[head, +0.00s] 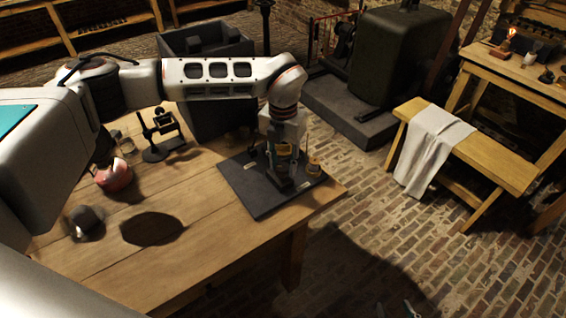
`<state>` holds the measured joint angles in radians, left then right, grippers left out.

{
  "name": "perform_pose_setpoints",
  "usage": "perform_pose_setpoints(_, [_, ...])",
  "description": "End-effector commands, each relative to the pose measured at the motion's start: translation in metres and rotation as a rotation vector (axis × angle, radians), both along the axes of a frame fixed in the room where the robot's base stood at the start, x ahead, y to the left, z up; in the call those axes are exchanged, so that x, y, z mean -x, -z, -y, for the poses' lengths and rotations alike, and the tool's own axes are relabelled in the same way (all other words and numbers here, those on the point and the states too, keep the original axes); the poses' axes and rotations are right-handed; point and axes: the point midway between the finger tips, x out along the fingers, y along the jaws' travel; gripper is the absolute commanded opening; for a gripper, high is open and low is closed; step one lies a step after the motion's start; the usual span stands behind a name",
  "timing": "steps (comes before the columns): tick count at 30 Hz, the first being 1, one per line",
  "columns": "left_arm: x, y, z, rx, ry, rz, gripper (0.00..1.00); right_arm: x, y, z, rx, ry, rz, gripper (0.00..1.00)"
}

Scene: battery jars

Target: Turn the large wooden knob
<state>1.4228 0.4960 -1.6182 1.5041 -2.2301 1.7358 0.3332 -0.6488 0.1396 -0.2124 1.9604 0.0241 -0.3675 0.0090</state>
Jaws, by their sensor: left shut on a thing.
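A dark flat board (253,198) lies at the right end of the wooden table and carries a small apparatus. My left gripper (282,184) points down over the board, just left of this wooden piece. Its fingers are shut on a part of the apparatus, but they hide what they hold. I cannot tell whether that part is the large wooden knob. My right gripper is not in view.
On the table (205,203) stand a black metal instrument (158,140), a reddish round vessel (114,176) and a small dark object (87,220). A dark round patch lies near the front. A bench with a pale cloth (432,145) stands to the right.

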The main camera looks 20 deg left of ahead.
Motion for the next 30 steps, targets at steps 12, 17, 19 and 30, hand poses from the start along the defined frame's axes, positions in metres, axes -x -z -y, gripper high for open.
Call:
perform_pose_setpoints(12, [-0.0003, -0.0004, -0.0001, 0.001, -0.394, 0.001, 0.08, -0.0001, 0.0006, 0.0, 0.0, 0.0, 0.0, 0.4])
perform_pose_setpoints(17, [-0.0003, -0.0003, -0.0001, 0.002, -0.547, 0.001, 0.08, -0.0002, 0.0009, -0.0001, 0.0, 0.0, 0.001, 0.4])
perform_pose_setpoints(19, [-0.0003, -0.0003, -0.0001, 0.002, -0.613, 0.001, 0.08, -0.0003, 0.001, -0.0001, 0.0, 0.0, 0.001, 0.4])
perform_pose_setpoints(30, [-0.0001, 0.0, -0.0005, 0.001, -0.965, 0.0, 0.08, -0.0004, 0.0019, -0.0001, -0.001, 0.0, 0.002, 0.4])
